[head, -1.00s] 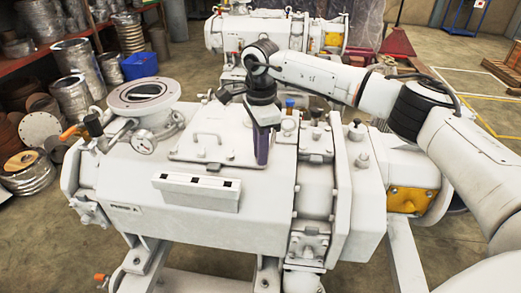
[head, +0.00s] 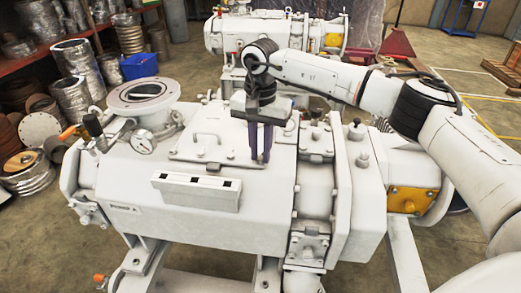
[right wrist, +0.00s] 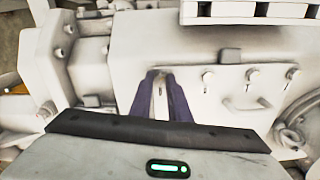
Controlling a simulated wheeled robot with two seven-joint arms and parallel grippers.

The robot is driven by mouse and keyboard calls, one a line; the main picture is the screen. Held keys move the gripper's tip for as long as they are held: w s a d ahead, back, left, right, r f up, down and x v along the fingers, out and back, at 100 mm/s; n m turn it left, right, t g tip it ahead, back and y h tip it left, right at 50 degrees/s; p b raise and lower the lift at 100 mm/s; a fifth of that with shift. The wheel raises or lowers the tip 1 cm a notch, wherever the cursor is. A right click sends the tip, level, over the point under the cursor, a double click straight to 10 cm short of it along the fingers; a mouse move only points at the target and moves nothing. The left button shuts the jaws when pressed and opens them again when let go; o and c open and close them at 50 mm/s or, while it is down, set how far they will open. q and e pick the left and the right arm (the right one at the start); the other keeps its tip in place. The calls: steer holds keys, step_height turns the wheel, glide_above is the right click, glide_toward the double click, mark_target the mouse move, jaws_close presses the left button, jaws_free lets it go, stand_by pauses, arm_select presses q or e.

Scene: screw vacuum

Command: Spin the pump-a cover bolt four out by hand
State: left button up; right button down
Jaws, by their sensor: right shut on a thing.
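Pump-a (head: 150,215) is the large white machine in the foreground. Its cover (head: 185,150) is a pale plate on top with a handle. In the right wrist view a row of bolts (right wrist: 252,76) shows along one edge of the cover (right wrist: 228,98). My right gripper (head: 260,160) points down at the cover's right front corner. In the right wrist view its purple fingers (right wrist: 160,74) are close together around a small thing at that corner, likely the cover bolt. The bolt itself is mostly hidden between the fingers. My left gripper is not in view.
A white block with dark square holes (head: 195,191) sits on the pump's front slope. A gauge (head: 143,143) and round flange (head: 143,95) stand left of the cover. Pump fittings (head: 316,140) rise close on the right. A second pump (head: 275,35) stands behind.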

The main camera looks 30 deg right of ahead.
mark_target(260, 158)
steer(key=shift+s+f+n, duration=0.2)
steer(key=shift+f+n, duration=0.15)
steer(key=shift+n, duration=0.55)
steer(key=c, duration=1.7)
jaws_free()
steer(key=shift+r, duration=0.1)
steer(key=shift+o, duration=0.2)
steer(key=shift+w, duration=0.1)
steer(key=shift+w+r, duration=0.1)
steer(key=shift+r, duration=0.05)
steer(key=shift+r, duration=0.3)
step_height(260, 158, up, 10)
steer(key=shift+f+b, duration=0.2)
steer(key=shift+b, duration=0.1)
